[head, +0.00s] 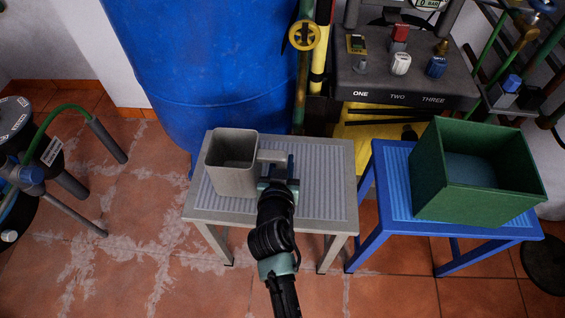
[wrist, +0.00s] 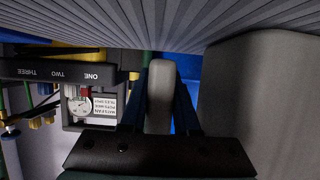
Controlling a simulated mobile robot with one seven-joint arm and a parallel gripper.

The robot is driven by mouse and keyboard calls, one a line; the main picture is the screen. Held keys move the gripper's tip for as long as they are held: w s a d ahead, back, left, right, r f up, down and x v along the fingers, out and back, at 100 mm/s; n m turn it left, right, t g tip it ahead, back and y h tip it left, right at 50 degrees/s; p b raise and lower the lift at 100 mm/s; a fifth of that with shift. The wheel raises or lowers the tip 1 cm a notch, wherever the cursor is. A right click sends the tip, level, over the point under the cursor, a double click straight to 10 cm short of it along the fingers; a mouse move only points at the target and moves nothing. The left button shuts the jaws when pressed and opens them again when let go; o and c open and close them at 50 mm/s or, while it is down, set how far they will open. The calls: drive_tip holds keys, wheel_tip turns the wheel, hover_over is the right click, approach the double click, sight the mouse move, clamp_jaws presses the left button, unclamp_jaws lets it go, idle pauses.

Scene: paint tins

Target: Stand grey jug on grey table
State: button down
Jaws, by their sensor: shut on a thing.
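The grey jug (head: 232,170) is upright at the left part of the grey table (head: 325,180), its open top facing up and its handle to the right. My gripper (head: 277,175) is shut on the jug's handle (head: 270,156). In the wrist view, which looks upside down, the handle (wrist: 161,95) stands between my two fingers and the jug's body (wrist: 250,95) fills the right side. The ribbed tabletop (wrist: 170,22) runs along the top there. The jug's base is at or very near the tabletop; I cannot tell if it touches.
A blue table (head: 400,180) with a green open box (head: 470,190) stands to the right. A blue barrel (head: 210,70) is behind the grey table. A control panel (head: 400,90) with knobs is at the back. The grey table's right half is clear.

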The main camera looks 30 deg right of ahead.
drive_tip(key=c, duration=1.1)
unclamp_jaws()
drive_tip(key=shift+f, duration=0.1)
drive_tip(key=o, duration=0.5)
drive_tip(key=shift+c, duration=0.2)
drive_tip(key=shift+s+a+r, duration=0.1)
drive_tip(key=shift+s+r, duration=0.05)
drive_tip(key=shift+r, duration=0.15)
drive_tip(key=p+v, duration=0.2)
drive_tip(key=v, duration=0.9)
drive_tip(key=shift+s+a+p, duration=0.2)
drive_tip(key=shift+s+p, duration=0.05)
drive_tip(key=shift+p, duration=0.15)
drive_tip(key=shift+r, duration=0.1)
